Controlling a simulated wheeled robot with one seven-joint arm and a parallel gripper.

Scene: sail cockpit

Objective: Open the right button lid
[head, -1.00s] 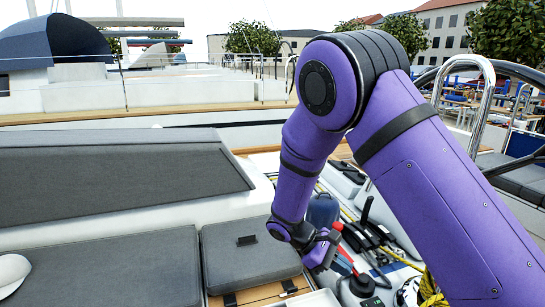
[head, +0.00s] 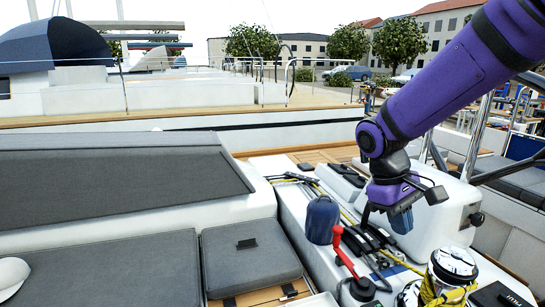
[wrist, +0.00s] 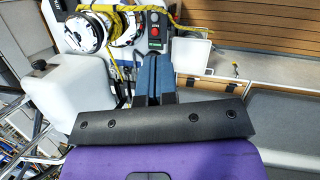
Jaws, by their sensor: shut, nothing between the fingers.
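In the wrist view a small dark button panel (wrist: 154,30) with red spots and a greenish mark lies just beyond my fingertips. It is too small to tell which part is the right button lid or whether a lid is shut. My gripper (wrist: 153,62) has its blue fingers together and empty, pointing at the panel with a gap I cannot judge. In the head view my gripper (head: 402,222) hangs over the white deck, left of a white box. The button panel cannot be made out for sure there.
Chrome winches (head: 453,266) with yellow rope stand at the lower right; they also show beside the panel in the wrist view (wrist: 90,31). A red handle (head: 345,252), a dark blue rounded object (head: 322,219) and a white box (head: 440,205) are near my gripper. Grey cushions (head: 248,252) lie left.

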